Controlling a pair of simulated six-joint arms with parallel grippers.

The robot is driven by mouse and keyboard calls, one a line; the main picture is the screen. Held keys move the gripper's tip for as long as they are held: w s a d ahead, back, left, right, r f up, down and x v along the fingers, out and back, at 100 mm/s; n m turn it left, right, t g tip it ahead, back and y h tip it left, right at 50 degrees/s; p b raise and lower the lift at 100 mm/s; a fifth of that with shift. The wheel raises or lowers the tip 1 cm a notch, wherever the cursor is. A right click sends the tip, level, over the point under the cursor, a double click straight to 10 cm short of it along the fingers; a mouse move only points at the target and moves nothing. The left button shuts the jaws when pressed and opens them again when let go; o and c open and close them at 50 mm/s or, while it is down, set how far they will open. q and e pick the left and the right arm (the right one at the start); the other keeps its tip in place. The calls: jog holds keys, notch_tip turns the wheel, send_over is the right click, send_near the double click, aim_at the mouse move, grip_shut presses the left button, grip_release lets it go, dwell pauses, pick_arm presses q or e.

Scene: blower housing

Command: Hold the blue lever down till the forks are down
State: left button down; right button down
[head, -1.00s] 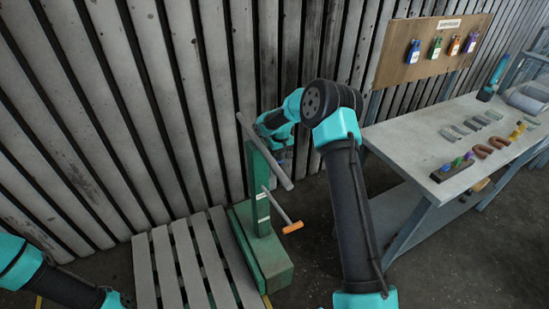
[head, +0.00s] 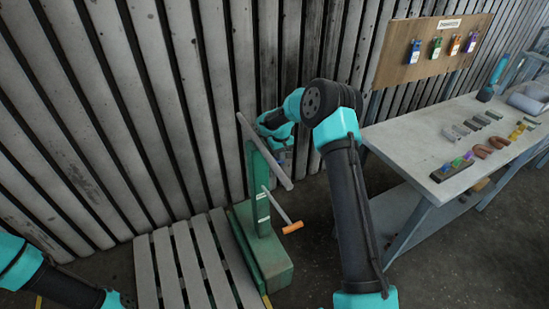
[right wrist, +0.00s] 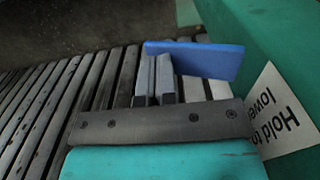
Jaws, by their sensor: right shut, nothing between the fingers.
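The blue lever (right wrist: 205,60) shows in the right wrist view as a flat blue bar beside a green housing with a "Hold to lower" label (right wrist: 285,110). My right gripper (right wrist: 157,80) is shut and empty, its fingertips overlapping the lever's left part in that view; I cannot tell whether they touch it. In the head view, my right wrist is at the top of the green lift mast (head: 262,190), behind its grey bar (head: 262,150), and the fingertips are hidden. A slatted pallet (head: 190,255) is low at the mast's left; the forks are not visible. My left gripper is out of view.
An orange-tipped handle (head: 292,227) sticks out to the right of the mast. A grey workbench (head: 400,145) with small parts stands at the right, with a tag board (head: 400,72) behind it. A slatted wall (head: 130,110) stands close behind the lift.

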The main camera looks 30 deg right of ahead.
dwell(0.4)
jog(key=shift+r, duration=2.25)
